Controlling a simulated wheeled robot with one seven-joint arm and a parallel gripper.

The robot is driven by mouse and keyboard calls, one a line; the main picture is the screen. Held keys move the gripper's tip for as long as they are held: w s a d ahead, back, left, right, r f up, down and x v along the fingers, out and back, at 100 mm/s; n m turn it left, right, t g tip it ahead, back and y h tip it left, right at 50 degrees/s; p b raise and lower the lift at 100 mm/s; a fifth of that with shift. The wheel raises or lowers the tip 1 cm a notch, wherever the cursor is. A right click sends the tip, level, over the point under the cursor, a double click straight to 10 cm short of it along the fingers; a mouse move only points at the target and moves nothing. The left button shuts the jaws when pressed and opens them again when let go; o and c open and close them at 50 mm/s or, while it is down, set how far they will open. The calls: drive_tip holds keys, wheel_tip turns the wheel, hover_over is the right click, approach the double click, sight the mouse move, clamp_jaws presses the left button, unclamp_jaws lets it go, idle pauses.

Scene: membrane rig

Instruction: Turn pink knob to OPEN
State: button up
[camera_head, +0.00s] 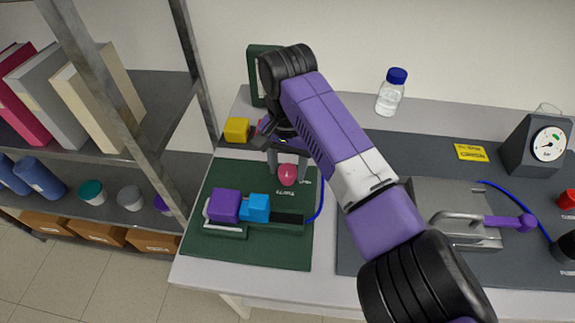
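The pink knob (287,174) sits on the green mat (290,255) on the bench. Small white lettering stands to its right and below it, too small to read fully, so I cannot tell which setting the knob points to. My gripper (284,166) is above and around the knob, coming down from behind it. Two grey fingers show apart, one to the left of the knob and one at its upper right. I cannot tell if they touch it. My purple arm hides the area right of the gripper.
A purple block (224,205) and a blue block (256,207) sit in front of the knob. A yellow block (237,129) is behind left. A blue tube (320,205) runs right of the knob. A bottle (391,93), gauge (538,142) and metal press (450,205) stand right.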

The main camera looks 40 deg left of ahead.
clamp_jaws()
drive_tip(key=shift+r+n, duration=0.1)
drive_tip(key=shift+n, duration=0.2)
drive_tip(key=n+p, duration=0.2)
drive_tip(key=shift+r+n, duration=0.1)
drive_tip(key=shift+n, duration=0.3)
drive_tip(key=n+p, duration=0.2)
drive_tip(key=n, duration=0.8)
drive_tip(key=shift+n+p, duration=0.35)
drive_tip(key=shift+n, duration=1.85)
